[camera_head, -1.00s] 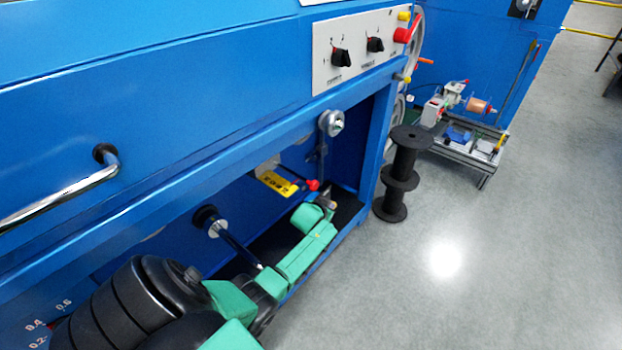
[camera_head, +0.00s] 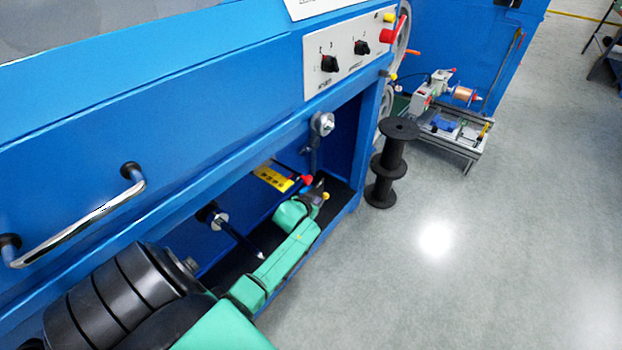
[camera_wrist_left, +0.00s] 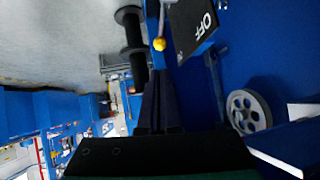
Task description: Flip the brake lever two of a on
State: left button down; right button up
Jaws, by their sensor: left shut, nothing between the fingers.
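My left gripper (camera_head: 319,189) is inside the open bay of the blue machine (camera_head: 215,95), at the end of my green arm. It is shut and empty. Close to it in the head view are a red knob (camera_head: 307,180) and a yellow plate (camera_head: 270,178) with dark marks too small to read. In the left wrist view the dark fingers (camera_wrist_left: 156,80) point up towards a small yellow ball knob (camera_wrist_left: 159,44), with a small gap apparent. A dark plate reading OFF (camera_wrist_left: 196,26) is beside that knob. I cannot tell the lever's exact position. My right gripper is out of view.
A pulley (camera_head: 322,123) hangs at the bay's upper edge; a grey wheel (camera_wrist_left: 248,110) shows in the wrist view. A switch panel (camera_head: 345,58) and chrome handle (camera_head: 85,225) are on the machine front.

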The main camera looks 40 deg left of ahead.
pick_arm(q)
jog(key=p+v, duration=0.1)
jog(key=v, duration=0.3)
jog(key=shift+r, duration=0.2)
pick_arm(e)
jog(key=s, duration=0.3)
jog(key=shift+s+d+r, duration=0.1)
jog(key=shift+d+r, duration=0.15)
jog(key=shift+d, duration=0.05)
pick_arm(q)
jog(key=shift+f, duration=0.1)
